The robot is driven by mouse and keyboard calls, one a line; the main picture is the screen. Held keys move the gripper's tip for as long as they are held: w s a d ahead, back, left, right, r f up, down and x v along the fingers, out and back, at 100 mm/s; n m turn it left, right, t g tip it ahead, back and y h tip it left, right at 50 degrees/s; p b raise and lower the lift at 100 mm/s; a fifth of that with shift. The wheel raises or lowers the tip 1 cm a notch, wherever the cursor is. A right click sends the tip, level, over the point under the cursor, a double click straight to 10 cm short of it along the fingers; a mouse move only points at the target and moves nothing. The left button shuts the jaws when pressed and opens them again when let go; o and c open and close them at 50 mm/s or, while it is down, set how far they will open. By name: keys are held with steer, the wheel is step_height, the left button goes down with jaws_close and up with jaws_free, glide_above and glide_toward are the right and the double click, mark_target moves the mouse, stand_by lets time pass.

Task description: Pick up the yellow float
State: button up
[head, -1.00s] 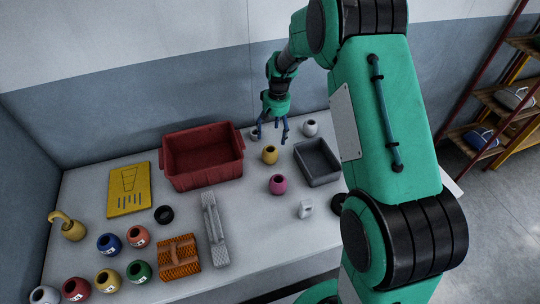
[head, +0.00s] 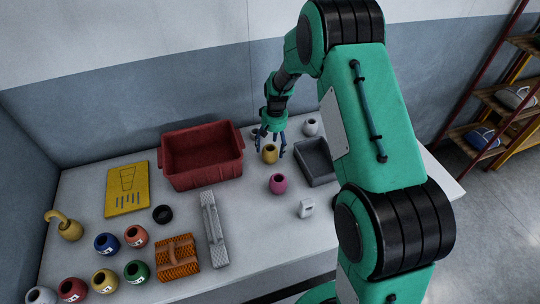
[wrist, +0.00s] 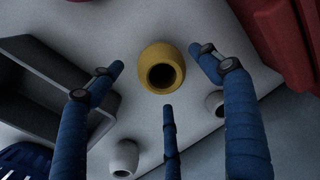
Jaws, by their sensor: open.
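The yellow float (head: 269,153) is a small rounded pot shape with a dark opening on top. It stands upright on the table between the red bin and the grey tray. In the wrist view the yellow float (wrist: 162,68) lies between the tips of my blue fingers. My gripper (head: 272,148) is open and empty, pointing down close above and around the float. In the wrist view my gripper (wrist: 160,75) has one finger on each side and a third below, with visible gaps to the float. I cannot tell the exact height of the fingertips.
A red bin (head: 202,184) stands left of the float and a grey tray (head: 318,182) right. A pink float (head: 278,184) sits in front. White floats (head: 311,127) stand behind; two show in the wrist view (wrist: 124,158). Numbered floats (head: 107,243) are at the front left.

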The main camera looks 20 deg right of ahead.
steer(key=shift+f, duration=0.1)
steer(key=shift+a+f+b, duration=0.2)
steer(key=shift+f+b, duration=0.25)
steer(key=shift+f, duration=0.8)
steer(key=shift+a+f+b, duration=0.15)
steer(key=shift+f+b, duration=0.3)
steer(key=shift+f, duration=0.8)
steer(key=c, duration=1.3)
steer(key=shift+r, duration=0.1)
steer(key=shift+r+p, duration=1.25)
steer(key=shift+r, duration=3.7)
